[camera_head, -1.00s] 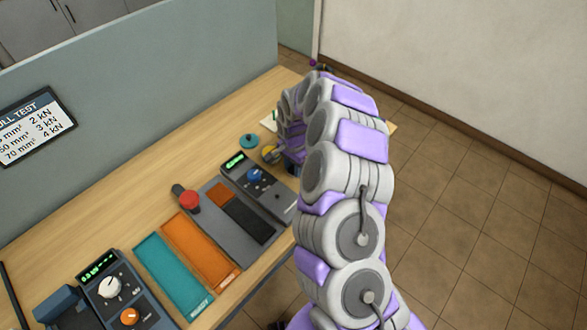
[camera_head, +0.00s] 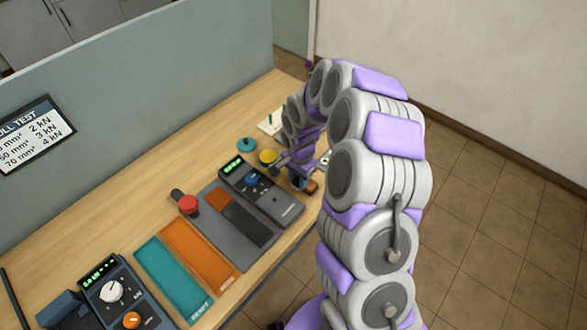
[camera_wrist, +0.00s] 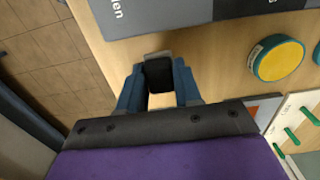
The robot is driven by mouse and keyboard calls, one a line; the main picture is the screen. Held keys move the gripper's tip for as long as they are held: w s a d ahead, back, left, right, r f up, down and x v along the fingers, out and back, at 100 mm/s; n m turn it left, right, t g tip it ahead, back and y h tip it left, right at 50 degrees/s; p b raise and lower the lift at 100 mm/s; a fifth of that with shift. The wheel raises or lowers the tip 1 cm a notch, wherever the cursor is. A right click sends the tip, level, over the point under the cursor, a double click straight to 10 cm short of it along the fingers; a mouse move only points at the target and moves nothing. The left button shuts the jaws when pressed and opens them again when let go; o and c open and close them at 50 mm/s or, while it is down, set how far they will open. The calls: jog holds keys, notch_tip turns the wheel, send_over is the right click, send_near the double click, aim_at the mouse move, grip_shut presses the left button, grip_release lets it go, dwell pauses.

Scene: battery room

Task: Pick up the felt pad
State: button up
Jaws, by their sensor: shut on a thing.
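My gripper (camera_wrist: 158,82) has its two blue fingers closed on a small dark block, which I take to be the felt pad (camera_wrist: 158,74). The pad sits between the fingertips in the wrist view, and the fingers cover its sides. In the head view my gripper (camera_head: 302,178) is at the right edge of the workbench, partly hidden by my arm. A small brown and dark piece shows at its fingers. I cannot tell whether the pad touches the bench or is clear of it.
A yellow-topped round tin (camera_head: 268,157) and a teal disc (camera_head: 247,145) stand close by. A white board with green pegs (camera_wrist: 301,126) lies behind them. A grey tester (camera_head: 262,190) is left of the gripper. Orange (camera_head: 198,255) and teal (camera_head: 172,278) mats lie nearer.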

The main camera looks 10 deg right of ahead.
jog(key=s, duration=0.3)
jog(key=s+d, duration=0.1)
jog(key=s, duration=0.5)
jog(key=shift+d+r+p, duration=0.15)
jog(key=shift+r+p, duration=0.25)
jog(key=o, duration=0.4)
jog(key=c, duration=0.3)
jog(key=shift+c, duration=0.2)
